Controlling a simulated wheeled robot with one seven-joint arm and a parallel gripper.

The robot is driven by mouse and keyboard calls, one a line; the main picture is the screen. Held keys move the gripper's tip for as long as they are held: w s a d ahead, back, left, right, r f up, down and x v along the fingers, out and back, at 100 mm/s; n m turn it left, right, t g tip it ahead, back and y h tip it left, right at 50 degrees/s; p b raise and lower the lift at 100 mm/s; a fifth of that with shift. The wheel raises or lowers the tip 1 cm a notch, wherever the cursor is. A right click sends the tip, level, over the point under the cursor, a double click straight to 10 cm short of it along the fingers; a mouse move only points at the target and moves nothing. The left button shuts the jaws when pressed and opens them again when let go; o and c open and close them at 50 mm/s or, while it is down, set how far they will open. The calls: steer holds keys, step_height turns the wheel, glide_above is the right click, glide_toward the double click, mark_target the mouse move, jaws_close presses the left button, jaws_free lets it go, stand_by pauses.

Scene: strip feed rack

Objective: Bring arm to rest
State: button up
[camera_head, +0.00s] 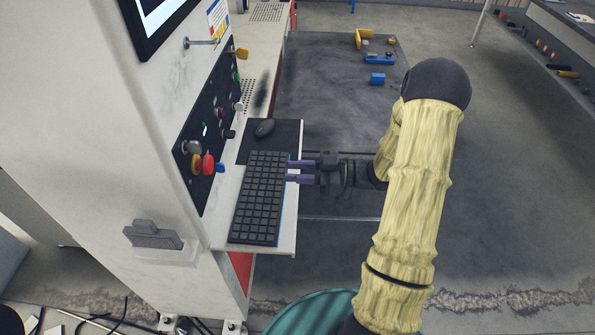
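My gripper (300,171) has two purple fingers that point left, with a gap between them. It is at the right edge of the dark keyboard (260,198). The fingertips reach the keyboard's edge in the picture; I cannot tell whether they touch it. Nothing shows between the fingers. My arm, in a pale yellow cover, is bent and stretched out to the right of the shelf.
A white machine cabinet (95,130) with a black control panel (212,125) and a red button (208,164) stands at the left. A mouse (264,128) lies on the shelf (288,225).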

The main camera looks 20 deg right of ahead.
stand_by(0.3)
steer(key=w+m+t+h, duration=0.3)
steer(key=w+h, duration=0.3)
steer(key=h, duration=0.1)
steer(key=s+r+m+g+h+p, duration=0.1)
steer(key=s+m+g+h, duration=0.1)
steer(key=s, duration=0.4)
steer(key=s+r+m+g+h+p, duration=0.1)
steer(key=s+r+m+g+h, duration=0.1)
steer(key=s+m+h, duration=0.2)
steer(key=s+a+r+m+g+h+p, duration=0.1)
steer(key=s+m+h, duration=0.3)
steer(key=s, duration=0.5)
steer(key=shift+r+m+g, duration=0.3)
steer(key=shift+m+g, duration=0.1)
steer(key=shift+g, duration=0.4)
stand_by(0.5)
